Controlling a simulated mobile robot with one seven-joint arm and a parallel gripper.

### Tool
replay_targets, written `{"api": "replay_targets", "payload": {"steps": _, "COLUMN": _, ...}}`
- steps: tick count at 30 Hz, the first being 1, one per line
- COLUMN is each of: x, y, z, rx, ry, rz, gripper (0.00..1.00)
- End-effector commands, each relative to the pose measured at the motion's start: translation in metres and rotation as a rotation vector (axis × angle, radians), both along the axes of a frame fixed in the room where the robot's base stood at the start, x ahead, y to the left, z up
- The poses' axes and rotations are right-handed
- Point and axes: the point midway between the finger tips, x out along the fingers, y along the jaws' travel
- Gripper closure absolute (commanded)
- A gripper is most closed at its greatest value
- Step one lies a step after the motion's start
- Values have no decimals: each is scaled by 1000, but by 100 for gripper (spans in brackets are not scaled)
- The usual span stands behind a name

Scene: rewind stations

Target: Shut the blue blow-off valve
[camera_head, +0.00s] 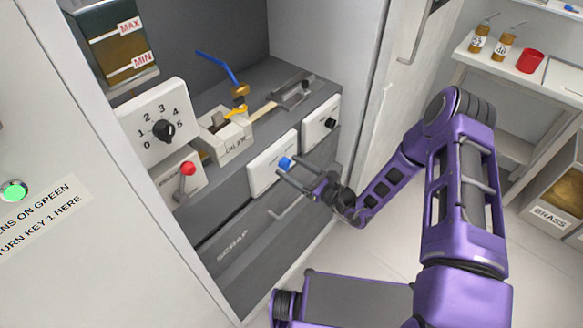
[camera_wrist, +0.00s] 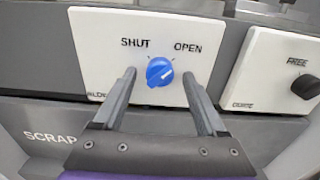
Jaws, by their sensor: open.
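The blue blow-off valve is a round blue knob (camera_wrist: 160,72) on a white panel (camera_wrist: 88,45) marked SHUT at left and OPEN at right. A pale pointer line on the knob slants up to the right, toward the OPEN side. The knob also shows in the head view (camera_head: 285,163), on the front of the grey bench. My gripper (camera_wrist: 159,76) is open, with one finger on each side of the knob and nothing held. In the head view my gripper (camera_head: 287,169) reaches the panel from the right. Whether the fingers touch the knob I cannot tell.
A white panel with a black knob (camera_wrist: 306,87), marked FREE, is close on the right. A red-knobbed lever (camera_head: 187,170) and a numbered dial (camera_head: 163,131) are to the left. Below is a SCRAP drawer (camera_head: 233,247) with a protruding handle (camera_head: 287,207).

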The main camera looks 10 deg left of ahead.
Motion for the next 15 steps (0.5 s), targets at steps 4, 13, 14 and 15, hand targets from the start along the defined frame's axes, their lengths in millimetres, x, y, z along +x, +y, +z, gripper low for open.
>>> {"api": "replay_targets", "payload": {"steps": 4, "x": 2, "y": 4, "z": 0, "rx": 1, "ry": 1, "rz": 0, "gripper": 26}}
{"api": "replay_targets", "payload": {"steps": 13, "x": 2, "y": 3, "z": 0, "rx": 1, "ry": 1, "rz": 0, "gripper": 46}}
{"api": "replay_targets", "payload": {"steps": 14, "x": 2, "y": 3, "z": 0, "rx": 1, "ry": 1, "rz": 0, "gripper": 51}}
{"api": "replay_targets", "payload": {"steps": 15, "x": 2, "y": 3, "z": 0, "rx": 0, "ry": 0, "rz": 0, "gripper": 58}}
